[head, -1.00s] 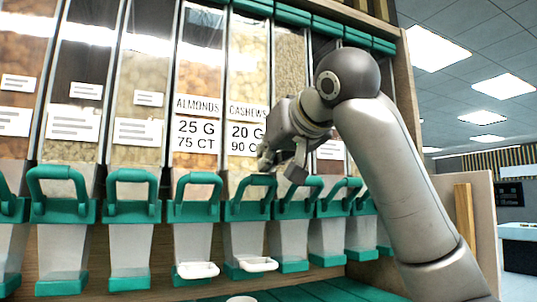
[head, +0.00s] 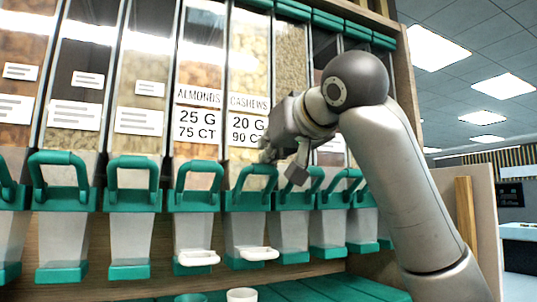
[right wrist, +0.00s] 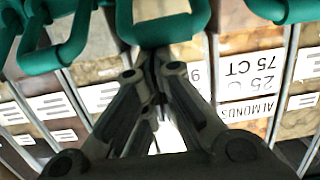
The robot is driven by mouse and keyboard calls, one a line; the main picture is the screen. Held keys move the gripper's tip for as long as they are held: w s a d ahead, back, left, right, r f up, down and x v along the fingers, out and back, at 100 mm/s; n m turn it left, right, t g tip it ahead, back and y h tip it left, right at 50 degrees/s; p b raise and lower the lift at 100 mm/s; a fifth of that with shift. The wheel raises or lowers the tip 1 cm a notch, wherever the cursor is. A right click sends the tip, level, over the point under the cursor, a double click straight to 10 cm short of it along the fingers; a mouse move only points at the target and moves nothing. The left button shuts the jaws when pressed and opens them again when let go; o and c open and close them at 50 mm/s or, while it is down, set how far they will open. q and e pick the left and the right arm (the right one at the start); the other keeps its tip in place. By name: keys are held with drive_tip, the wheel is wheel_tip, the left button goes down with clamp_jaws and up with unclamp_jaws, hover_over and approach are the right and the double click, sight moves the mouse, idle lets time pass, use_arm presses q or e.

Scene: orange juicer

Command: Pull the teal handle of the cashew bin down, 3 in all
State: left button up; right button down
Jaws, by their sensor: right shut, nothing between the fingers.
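The cashew bin (head: 248,113) carries a "CASHEWS 20 G" label, partly covered by my right gripper. Its teal handle (head: 239,182) is a raised loop, standing up like the neighbouring handles. My right gripper (head: 284,167) is shut and empty, just above and to the right of this handle. In the right wrist view the shut fingertips (right wrist: 152,62) point at a teal handle (right wrist: 165,32), which appears to be the cashew one. I cannot tell whether they touch it. My left gripper is not in view.
The almond bin (head: 200,115) and its teal handle (head: 199,172) are directly left. More bins with teal handles stand on both sides.

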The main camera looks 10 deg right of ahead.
sight(269, 173)
drive_tip(key=s+f+t+b, duration=0.1)
drive_tip(key=f+t+b, duration=0.1)
drive_tip(key=b, duration=0.3)
drive_tip(key=s+f+t+b, duration=0.1)
drive_tip(key=f+t+b, duration=0.1)
drive_tip(key=b, duration=0.3)
drive_tip(key=s+f+t+y+b, duration=0.1)
drive_tip(key=f+t+b, duration=0.1)
drive_tip(key=b, duration=0.4)
drive_tip(key=shift+s+d, duration=0.3)
drive_tip(key=shift+s, duration=0.05)
drive_tip(key=shift+s+f+t+b, duration=0.2)
drive_tip(key=shift+f+t+b, duration=0.1)
drive_tip(key=shift+b, duration=0.4)
drive_tip(key=shift+f+b, duration=0.35)
drive_tip(key=shift+b, duration=0.2)
